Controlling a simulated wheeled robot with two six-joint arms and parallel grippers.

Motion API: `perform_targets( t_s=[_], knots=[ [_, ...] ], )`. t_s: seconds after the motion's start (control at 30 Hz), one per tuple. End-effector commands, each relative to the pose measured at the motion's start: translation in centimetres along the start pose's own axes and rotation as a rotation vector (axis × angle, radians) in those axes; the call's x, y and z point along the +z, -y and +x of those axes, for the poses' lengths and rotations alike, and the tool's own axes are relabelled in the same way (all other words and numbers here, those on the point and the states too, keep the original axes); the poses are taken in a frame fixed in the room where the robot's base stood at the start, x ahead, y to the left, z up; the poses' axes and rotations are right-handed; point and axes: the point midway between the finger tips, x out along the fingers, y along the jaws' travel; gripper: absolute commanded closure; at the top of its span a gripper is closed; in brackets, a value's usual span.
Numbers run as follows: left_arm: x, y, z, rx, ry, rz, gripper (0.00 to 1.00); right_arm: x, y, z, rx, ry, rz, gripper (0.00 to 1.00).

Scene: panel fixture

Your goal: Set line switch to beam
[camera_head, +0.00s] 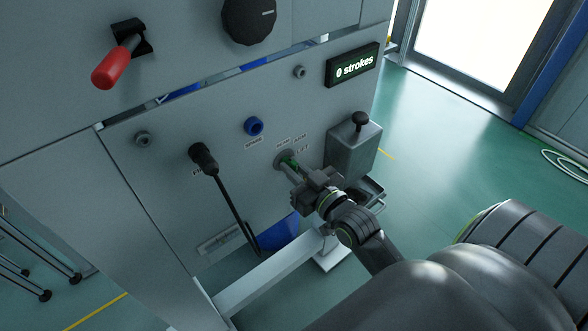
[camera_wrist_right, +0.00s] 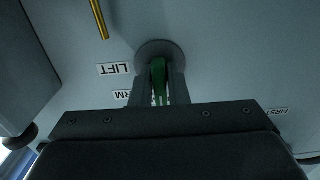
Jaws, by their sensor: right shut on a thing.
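The line switch is a green lever (camera_head: 288,162) on a round grey base, set in the lower grey panel. It also shows in the wrist view as the green lever (camera_wrist_right: 158,72), between my fingers. My right gripper (camera_head: 294,168) is shut on this lever, with one finger on each side. In the wrist view a LIFT label (camera_wrist_right: 113,69) appears upside down left of the lever, and a partly hidden label lies below it. My left gripper is not in view.
A grey box with a black knob (camera_head: 352,148) stands close right. A display (camera_head: 353,66) reads 0 strokes. A red-handled lever (camera_head: 118,62) is at upper left.

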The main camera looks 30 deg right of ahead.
Motion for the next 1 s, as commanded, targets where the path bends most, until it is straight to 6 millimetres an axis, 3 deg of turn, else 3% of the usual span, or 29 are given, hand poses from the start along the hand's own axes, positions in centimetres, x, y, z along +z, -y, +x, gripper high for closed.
perform_targets(
  t_s=[0.43,0.47,0.6,1.0],
  knots=[
    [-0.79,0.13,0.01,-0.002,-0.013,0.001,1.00,0.04,-0.01,-0.02,0.000,0.002,-0.011,1.00],
    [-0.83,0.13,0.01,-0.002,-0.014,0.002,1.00,0.04,-0.01,-0.02,0.000,0.002,-0.011,0.83],
    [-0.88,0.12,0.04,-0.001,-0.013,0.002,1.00,0.03,-0.01,-0.02,0.000,0.001,-0.010,0.67],
    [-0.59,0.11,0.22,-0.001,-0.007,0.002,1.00,0.12,-0.03,-0.92,0.000,0.002,-0.010,0.67]
  ],
)
